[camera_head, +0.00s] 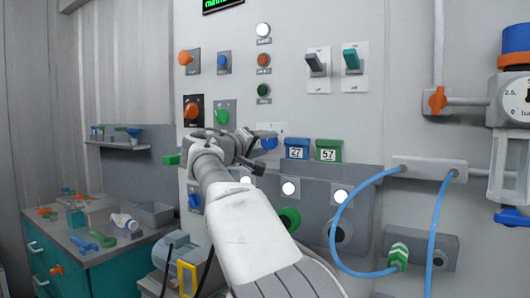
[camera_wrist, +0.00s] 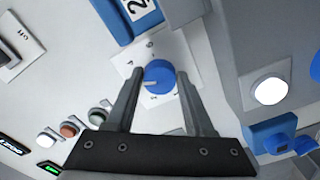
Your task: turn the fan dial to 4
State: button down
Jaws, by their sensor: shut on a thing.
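The blue dial (camera_wrist: 160,76) sits on a white plate with small marks (camera_wrist: 139,51). I take it for the fan dial; its label cannot be read. The dial's white pointer line points left in the wrist view. The plate's numbers are too small to read surely. In the head view the blue dial (camera_head: 269,143) shows beside my gripper (camera_head: 262,140), which partly hides it. In the wrist view my gripper (camera_wrist: 160,72) has one finger on each side of the dial and is shut on it.
Blue and green tags (camera_head: 297,148) marked 27 and 57 are right of the dial. Other knobs (camera_head: 222,116), lamps and two switches (camera_head: 317,62) are on the panel above. Blue hoses (camera_head: 345,215) loop at lower right. A cluttered bench (camera_head: 110,250) stands at left.

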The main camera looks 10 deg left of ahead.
jog(key=m+b, duration=0.2)
jog(key=m, duration=0.3)
jog(key=shift+f, duration=0.15)
dwell(0.4)
jog(key=shift+c, duration=1.4)
grip_release()
jog(key=shift+a, duration=0.1)
jog(key=b+v, duration=0.2)
jog(key=v, duration=1.5)
jog(key=shift+s+b, duration=0.15)
jog(key=shift+b, duration=0.15)
jog(key=shift+a, duration=0.1)
